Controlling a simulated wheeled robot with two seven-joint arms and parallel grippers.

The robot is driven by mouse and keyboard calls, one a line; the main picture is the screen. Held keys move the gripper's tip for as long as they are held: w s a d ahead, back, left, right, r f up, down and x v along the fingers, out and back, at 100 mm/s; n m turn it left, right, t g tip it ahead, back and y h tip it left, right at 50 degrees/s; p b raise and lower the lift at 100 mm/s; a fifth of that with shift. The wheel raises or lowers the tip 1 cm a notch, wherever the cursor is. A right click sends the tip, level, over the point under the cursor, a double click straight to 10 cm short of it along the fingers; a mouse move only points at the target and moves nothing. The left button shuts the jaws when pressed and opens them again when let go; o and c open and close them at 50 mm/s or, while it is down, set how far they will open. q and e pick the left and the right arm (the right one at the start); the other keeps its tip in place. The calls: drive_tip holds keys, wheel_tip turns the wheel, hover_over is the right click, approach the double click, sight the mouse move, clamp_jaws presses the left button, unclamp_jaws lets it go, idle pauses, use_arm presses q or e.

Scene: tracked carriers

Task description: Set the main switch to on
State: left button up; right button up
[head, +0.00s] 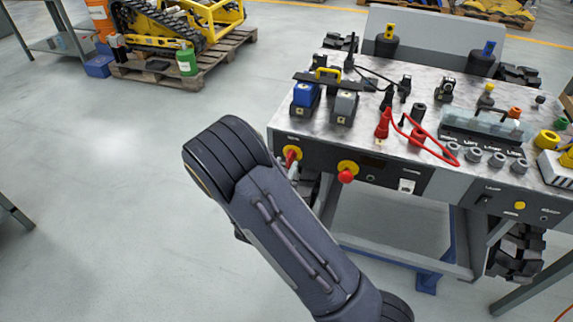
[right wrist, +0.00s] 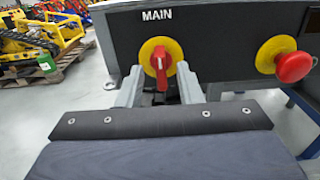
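The main switch (right wrist: 161,62) is a red handle on a round yellow plate under the label MAIN, on the dark front panel. Its handle stands about upright in the right wrist view. It also shows in the head view (head: 292,154), at the left end of the panel. My right gripper (right wrist: 160,78) is open, with one grey finger on each side of the red handle. A gap shows beside the handle, and I cannot tell whether either finger touches it. In the head view my right forearm hides most of that gripper. My left gripper is not in view.
A red mushroom button (head: 346,176) on a yellow plate sits right of the switch. A yellow tracked carrier (head: 180,28) stands on a pallet at the back left.

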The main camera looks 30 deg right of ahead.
drive_tip(key=shift+x, duration=0.8)
clamp_jaws()
